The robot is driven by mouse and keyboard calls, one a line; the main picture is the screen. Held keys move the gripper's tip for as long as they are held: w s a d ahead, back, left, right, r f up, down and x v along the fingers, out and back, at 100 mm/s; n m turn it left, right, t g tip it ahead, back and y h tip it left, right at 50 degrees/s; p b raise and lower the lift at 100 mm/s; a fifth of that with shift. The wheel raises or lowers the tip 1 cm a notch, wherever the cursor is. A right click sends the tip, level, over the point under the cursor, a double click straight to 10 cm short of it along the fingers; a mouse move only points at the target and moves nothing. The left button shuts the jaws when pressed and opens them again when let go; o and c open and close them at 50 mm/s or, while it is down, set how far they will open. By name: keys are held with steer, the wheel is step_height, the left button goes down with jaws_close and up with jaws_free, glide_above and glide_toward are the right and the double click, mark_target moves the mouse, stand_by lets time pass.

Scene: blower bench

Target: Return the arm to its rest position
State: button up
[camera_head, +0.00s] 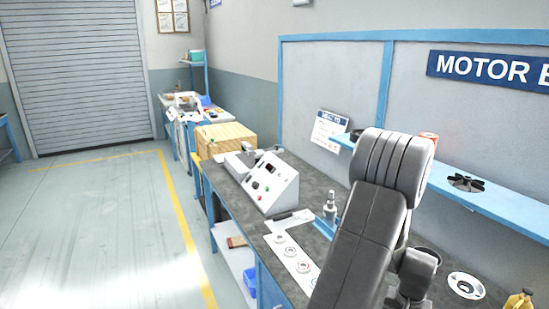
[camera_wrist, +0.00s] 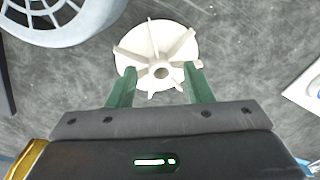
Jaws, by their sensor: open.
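My gripper (camera_wrist: 160,78) shows in the wrist view with its two green fingers apart. A white bladed impeller (camera_wrist: 152,40) lies just beyond and partly between the fingertips, over the dark grey bench top (camera_wrist: 235,50). I cannot tell whether the fingers touch it. In the head view my grey arm links rise in front of the bench at the right of centre. They hide part of the bench, and the gripper itself is not visible there.
A grey round housing (camera_wrist: 60,18) is at the wrist view's upper left. In the head view, a white control box (camera_head: 270,182) stands on the bench, a blue shelf (camera_head: 490,200) holding a black fan (camera_head: 466,183) runs behind my arm, and the floor at left (camera_head: 90,220) is clear.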

stand_by(0.3)
steer(key=shift+f, duration=0.15)
step_height(320, 180, up, 13)
step_height(320, 180, down, 14)
steer(key=shift+r+b, duration=0.1)
steer(key=shift+b, duration=0.5)
step_height(320, 180, up, 2)
steer(key=shift+p, duration=1)
step_height(320, 180, up, 9)
steer(key=b, duration=0.2)
steer(key=w+a+f+n+p, duration=0.2)
steer(key=w+a, duration=0.3)
steer(key=a, duration=0.4)
steer(key=w+a+f+n+p, duration=0.1)
steer(key=w+a, duration=0.4)
steer(key=a, duration=0.5)
steer(key=w+a+f+n+p, duration=0.2)
steer(key=w+a, duration=0.3)
steer(key=a, duration=0.4)
steer(key=shift+a+f+n+p, duration=0.25)
steer(key=shift+f+n+p, duration=0.1)
steer(key=shift+f, duration=0.45)
